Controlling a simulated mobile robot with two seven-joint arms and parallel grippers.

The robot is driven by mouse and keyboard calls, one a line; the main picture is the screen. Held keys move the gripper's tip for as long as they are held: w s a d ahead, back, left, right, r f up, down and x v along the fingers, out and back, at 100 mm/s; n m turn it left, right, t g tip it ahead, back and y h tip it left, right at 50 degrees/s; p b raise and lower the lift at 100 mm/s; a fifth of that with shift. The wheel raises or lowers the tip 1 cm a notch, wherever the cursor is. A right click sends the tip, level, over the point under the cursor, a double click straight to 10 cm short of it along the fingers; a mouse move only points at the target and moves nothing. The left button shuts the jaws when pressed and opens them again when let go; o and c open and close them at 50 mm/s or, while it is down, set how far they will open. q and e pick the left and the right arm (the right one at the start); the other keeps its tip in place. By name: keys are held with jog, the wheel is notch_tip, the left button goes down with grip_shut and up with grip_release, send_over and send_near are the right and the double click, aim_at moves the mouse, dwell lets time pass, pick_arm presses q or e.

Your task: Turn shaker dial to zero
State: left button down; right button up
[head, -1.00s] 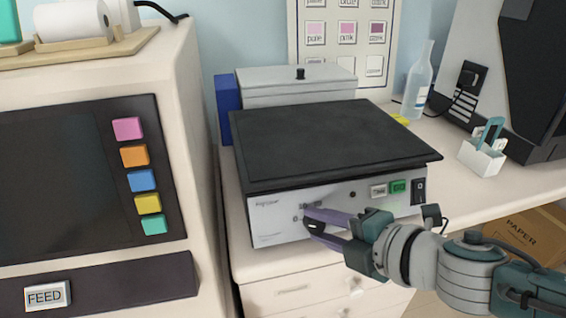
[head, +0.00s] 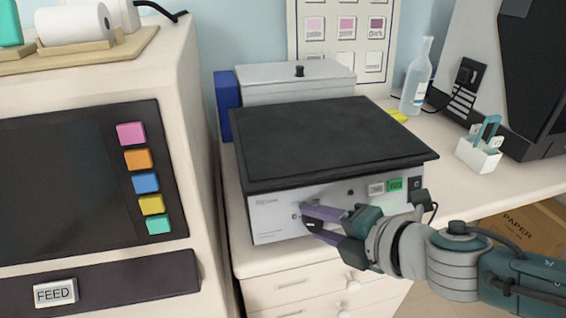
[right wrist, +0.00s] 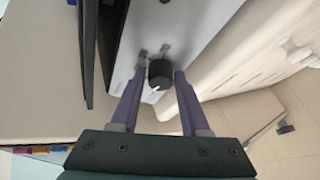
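The shaker (head: 275,215) is a pale box with a flat black platform (head: 330,140) on top, standing on the counter. Its dark round dial (right wrist: 160,74) shows in the right wrist view, with a small white mark on its edge; in the head view my fingers hide it. My right gripper (head: 306,214) is at the shaker's front panel. In the right wrist view its two purple fingers (right wrist: 160,80) stand either side of the dial, apart, with narrow gaps showing. The dial's scale is not readable. My left gripper is not in view.
Small white and green buttons (head: 395,185) and a black switch (head: 415,184) sit right of the dial on the panel. A machine with coloured buttons (head: 140,159) stands close at left. A bottle (head: 416,80) and a small white holder (head: 478,156) stand at right.

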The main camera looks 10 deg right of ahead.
jog(key=o, duration=0.3)
jog(key=shift+s+d+r, duration=0.1)
jog(key=shift+s+r, duration=0.05)
jog(key=shift+r, duration=0.05)
jog(key=p+v, duration=0.3)
jog(key=v, duration=0.6)
jog(key=shift+s+p, duration=0.25)
jog(key=shift+p, duration=0.15)
